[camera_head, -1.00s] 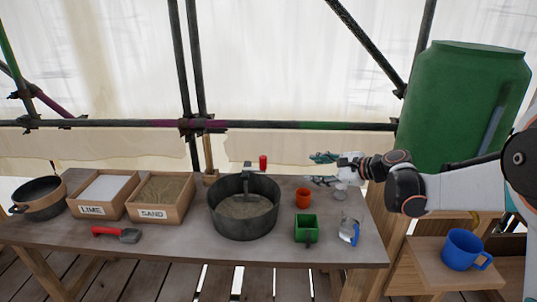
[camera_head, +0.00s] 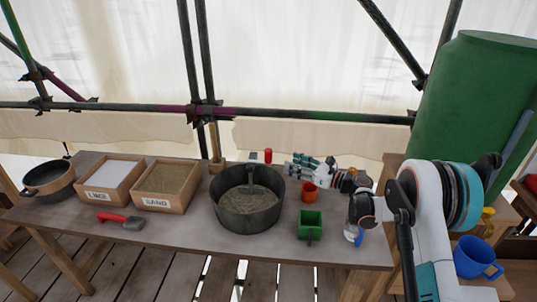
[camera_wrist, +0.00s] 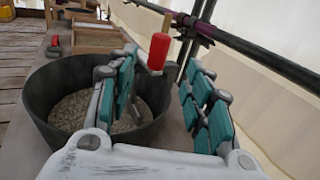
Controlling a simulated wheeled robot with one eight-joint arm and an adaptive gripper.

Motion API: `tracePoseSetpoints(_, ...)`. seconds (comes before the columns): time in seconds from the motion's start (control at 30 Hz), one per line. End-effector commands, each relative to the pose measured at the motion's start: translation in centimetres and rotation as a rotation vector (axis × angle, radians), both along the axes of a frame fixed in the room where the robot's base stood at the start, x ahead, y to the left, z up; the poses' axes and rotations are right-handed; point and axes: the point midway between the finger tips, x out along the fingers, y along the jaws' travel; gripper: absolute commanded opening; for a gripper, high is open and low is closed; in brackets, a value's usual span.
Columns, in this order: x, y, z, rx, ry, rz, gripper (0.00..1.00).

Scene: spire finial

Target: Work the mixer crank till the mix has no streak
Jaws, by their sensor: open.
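The mixer is a dark round tub (camera_head: 235,222) on the workbench, with a dark crank post rising from its middle. The crank's red handle (camera_head: 268,156) stands upright behind the tub's back rim. The grey-beige mix (camera_head: 248,203) lies in the tub, and streaks are too small to tell. My gripper (camera_head: 289,168) is open just right of the handle, with a small gap to it. In the wrist view the red handle (camera_wrist: 157,52) shows between the teal-padded fingers of my gripper (camera_wrist: 163,80), a little beyond their tips. The tub (camera_wrist: 45,85) is partly hidden by the left finger.
An orange cup (camera_head: 308,192) stands close below my gripper, with a green container (camera_head: 310,224) nearer the front edge. Lime (camera_head: 110,180) and sand (camera_head: 166,186) boxes and a red-handled tool (camera_head: 120,220) are left of the tub. A scaffold rail (camera_head: 300,114) runs behind the bench.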

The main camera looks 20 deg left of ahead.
Motion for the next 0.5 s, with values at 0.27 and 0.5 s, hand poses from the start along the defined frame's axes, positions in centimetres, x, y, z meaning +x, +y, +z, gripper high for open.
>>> tracePoseSetpoints(0.27,1.2,5.4,-0.2,-0.001,-0.002,0.003,0.46)
tracePoseSetpoints(0.5,2.1,9.5,-0.2,-0.001,-0.002,0.003,0.46)
